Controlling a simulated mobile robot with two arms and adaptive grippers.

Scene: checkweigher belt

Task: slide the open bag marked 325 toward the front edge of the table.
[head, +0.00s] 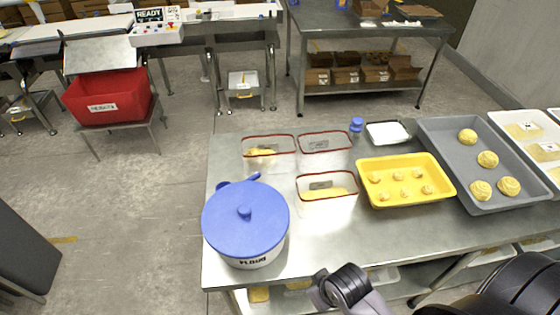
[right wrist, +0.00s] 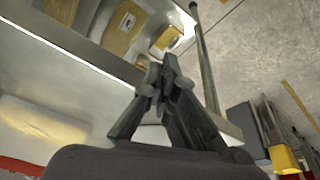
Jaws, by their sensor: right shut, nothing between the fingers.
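Three clear open bags with red rims stand on the steel table (head: 225,160) in the head view: one at the back left (head: 269,146), one at the back right (head: 326,143) and one nearer the front (head: 327,188). The back left and front bags hold something yellow. Their labels are too small to read, so I cannot tell which is marked 325. My right gripper (right wrist: 155,82) is shut and empty in the right wrist view, near the table's edge. A pale yellow shape and a red strip show at that view's left. My left gripper is not in view.
A blue-lidded flour tub (head: 245,212) stands at the table's front left. A yellow tray (head: 405,164) and a grey tray (head: 440,135) of dough pieces lie to the right. A white dish (head: 388,133) and blue-capped bottle (head: 356,126) stand behind. Bare table lies before the front bag.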

